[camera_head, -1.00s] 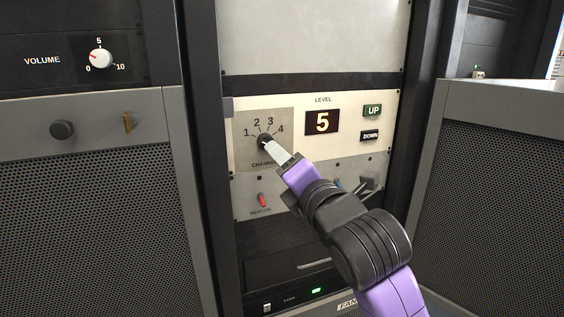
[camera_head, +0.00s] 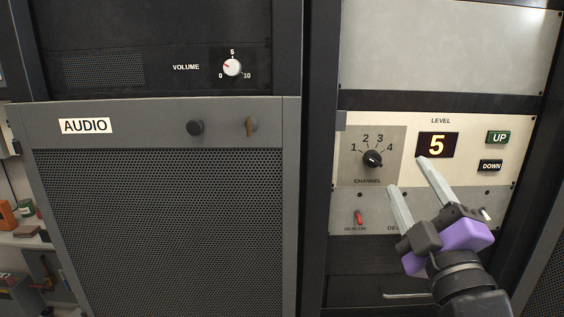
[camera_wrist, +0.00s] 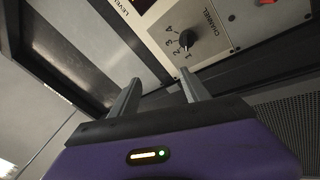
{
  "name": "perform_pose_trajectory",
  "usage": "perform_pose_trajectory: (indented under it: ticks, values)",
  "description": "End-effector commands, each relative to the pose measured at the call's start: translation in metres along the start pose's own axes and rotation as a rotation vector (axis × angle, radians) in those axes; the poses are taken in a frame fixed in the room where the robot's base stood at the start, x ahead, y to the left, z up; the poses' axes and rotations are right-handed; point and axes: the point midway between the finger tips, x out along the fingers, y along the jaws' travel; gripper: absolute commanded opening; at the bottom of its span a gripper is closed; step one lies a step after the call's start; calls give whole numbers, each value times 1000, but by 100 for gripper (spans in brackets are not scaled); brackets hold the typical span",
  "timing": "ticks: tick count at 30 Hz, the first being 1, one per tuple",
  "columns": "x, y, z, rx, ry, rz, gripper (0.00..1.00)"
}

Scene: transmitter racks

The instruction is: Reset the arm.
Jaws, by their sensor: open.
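My gripper (camera_head: 416,188) is open and empty in the head view, its two pale fingers apart in front of the rack panel, below and right of the channel dial. The black channel dial (camera_head: 372,159) sits on a grey plate marked 1 to 4. In the wrist view the dial (camera_wrist: 186,40) shows beyond my open gripper (camera_wrist: 158,92), clear of both fingers. I cannot tell how far the fingers stand from the panel.
The UP button (camera_head: 498,137) and DOWN button (camera_head: 490,165) are right of the display. A red beacon switch (camera_head: 358,217) is below the dial. To the left are the audio cabinet (camera_head: 160,225) and the volume knob (camera_head: 232,67). Shelves with items stand at far left.

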Motion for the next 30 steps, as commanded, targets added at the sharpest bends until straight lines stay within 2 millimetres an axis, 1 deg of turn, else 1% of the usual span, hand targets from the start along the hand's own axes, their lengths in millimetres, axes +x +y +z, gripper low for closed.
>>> perform_pose_trajectory:
  ticks: [1,5,6,11,12,14,15,17,18,20,24,29,30]
  values:
    - [-14,-10,4,95,-9,7,54]
    - [-53,-28,14,340,-31,37,54]
    - [-66,-34,18,409,-40,44,54]
    - [-119,-59,28,651,-81,64,54]
    - [-132,-64,30,704,-92,66,54]
    - [-154,-73,33,777,-112,69,54]
    - [-168,-79,35,822,-126,68,54]
    - [-190,-86,37,885,-147,67,54]
    - [-205,-91,39,923,-163,64,54]
    - [-228,-98,40,977,-187,59,54]
    - [-280,-110,42,1075,-247,35,54]
    - [-340,-120,42,1143,-329,-15,54]
    - [-355,-122,42,1154,-351,-32,54]
